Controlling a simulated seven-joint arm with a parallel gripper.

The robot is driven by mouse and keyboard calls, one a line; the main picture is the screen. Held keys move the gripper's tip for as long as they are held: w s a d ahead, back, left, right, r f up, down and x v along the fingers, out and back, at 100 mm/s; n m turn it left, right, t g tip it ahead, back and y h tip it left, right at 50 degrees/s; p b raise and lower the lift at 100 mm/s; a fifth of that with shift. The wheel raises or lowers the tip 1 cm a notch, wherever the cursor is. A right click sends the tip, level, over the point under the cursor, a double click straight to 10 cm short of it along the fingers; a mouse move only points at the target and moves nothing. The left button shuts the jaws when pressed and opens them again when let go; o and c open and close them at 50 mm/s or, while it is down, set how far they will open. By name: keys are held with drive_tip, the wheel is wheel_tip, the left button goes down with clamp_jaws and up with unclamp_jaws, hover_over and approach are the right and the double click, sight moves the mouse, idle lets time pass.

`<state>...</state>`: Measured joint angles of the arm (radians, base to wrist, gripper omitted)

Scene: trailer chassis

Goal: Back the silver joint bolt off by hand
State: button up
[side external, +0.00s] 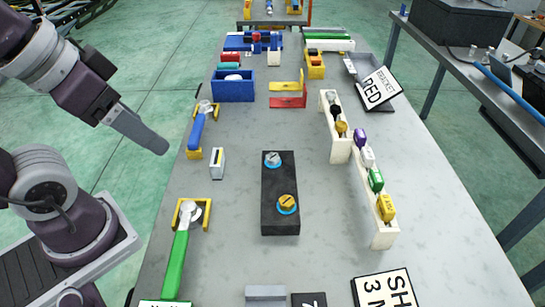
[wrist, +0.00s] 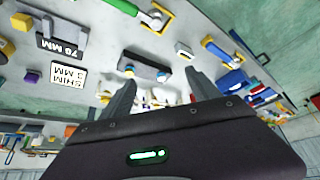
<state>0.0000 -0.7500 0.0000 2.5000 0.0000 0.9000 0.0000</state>
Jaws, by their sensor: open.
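A gold bolt (side external: 287,203) in a similar blue ring sits at the near end. My gripper (side external: 152,141) is in the air off the table's left side, well apart from the block. In the wrist view my gripper (wrist: 160,79) shows two spread fingers with nothing held. The block (wrist: 145,69) shows beyond them, with the silver bolt (wrist: 162,76) at its right end, small in the picture.
A blue-handled wrench (side external: 197,128) and a green-handled wrench (side external: 177,262) lie in yellow holders on the left. A small white block (side external: 217,163) stands between them and the black block. White racks (side external: 382,233) with coloured pieces stand right. Bare table surrounds the black block.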

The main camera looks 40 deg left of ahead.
drive_tip(key=shift+c, duration=0.2)
drive_tip(key=shift+w, duration=0.2)
drive_tip(key=c, duration=0.4)
drive_tip(key=w+m, duration=0.2)
drive_tip(key=w+m+g, duration=0.1)
drive_tip(key=w+m, duration=0.1)
drive_tip(key=w+r+m, duration=0.1)
drive_tip(key=w+m, duration=0.1)
drive_tip(key=shift+w+d+g, duration=0.15)
drive_tip(key=shift+g, duration=0.15)
drive_tip(key=shift+c, duration=0.2)
drive_tip(key=m+g, duration=0.4)
drive_tip(key=m, duration=1.4)
hover_over(274, 158)
wheel_tip(274, 158, down, 14)
drive_tip(key=shift+r, duration=0.1)
wheel_tip(274, 158, down, 7)
drive_tip(key=shift+f, duration=0.2)
clamp_jaws()
